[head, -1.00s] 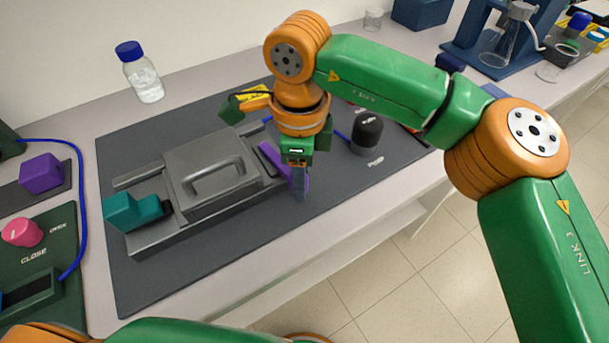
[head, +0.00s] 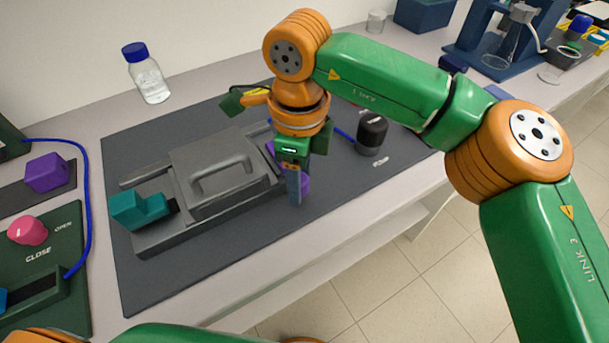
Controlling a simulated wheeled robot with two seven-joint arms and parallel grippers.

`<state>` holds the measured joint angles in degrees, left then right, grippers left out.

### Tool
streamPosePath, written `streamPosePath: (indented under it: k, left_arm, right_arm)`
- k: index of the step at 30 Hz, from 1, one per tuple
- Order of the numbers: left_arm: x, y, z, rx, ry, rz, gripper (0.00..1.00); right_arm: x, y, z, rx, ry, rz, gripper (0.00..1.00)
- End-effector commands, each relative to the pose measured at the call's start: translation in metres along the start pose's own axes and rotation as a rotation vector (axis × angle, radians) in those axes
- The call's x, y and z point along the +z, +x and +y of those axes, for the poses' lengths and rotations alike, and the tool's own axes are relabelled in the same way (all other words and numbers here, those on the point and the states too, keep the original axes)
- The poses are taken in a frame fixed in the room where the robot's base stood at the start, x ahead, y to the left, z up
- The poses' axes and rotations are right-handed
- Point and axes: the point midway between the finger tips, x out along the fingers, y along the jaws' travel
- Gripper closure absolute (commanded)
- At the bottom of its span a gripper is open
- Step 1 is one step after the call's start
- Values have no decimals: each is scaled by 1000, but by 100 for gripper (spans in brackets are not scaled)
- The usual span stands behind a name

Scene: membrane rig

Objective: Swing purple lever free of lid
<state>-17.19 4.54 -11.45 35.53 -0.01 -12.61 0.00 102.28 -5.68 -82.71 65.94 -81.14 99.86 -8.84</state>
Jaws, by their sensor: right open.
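The grey lid (head: 213,165) with its raised handle sits on the grey rig base (head: 160,236). The purple lever (head: 304,184) is at the lid's right end, largely hidden behind my right gripper (head: 294,198); a bit of purple shows on either side of the fingers. My right gripper is open, points down and is right at the lever. I cannot tell whether a finger touches it or whether the lever still overlaps the lid. My left gripper is not in view.
A teal lever (head: 140,209) is at the rig's left end. A black knob (head: 371,135) stands right of my gripper. A blue-capped bottle (head: 147,74) stands behind the dark mat (head: 190,280). A green panel with a pink knob (head: 27,231) and a blue cable lie left.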

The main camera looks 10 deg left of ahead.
Motion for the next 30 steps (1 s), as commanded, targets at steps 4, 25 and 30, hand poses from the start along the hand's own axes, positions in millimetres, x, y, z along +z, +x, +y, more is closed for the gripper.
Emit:
streamPosePath:
  k: [4,25,30]
  left_arm:
    - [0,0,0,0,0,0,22]
    - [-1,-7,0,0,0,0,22]
    - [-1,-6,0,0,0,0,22]
  right_arm:
    - [-1,0,0,0,0,4,29]
    - [0,-67,0,0,0,5,29]
    - [-1,-70,0,2,-2,6,29]
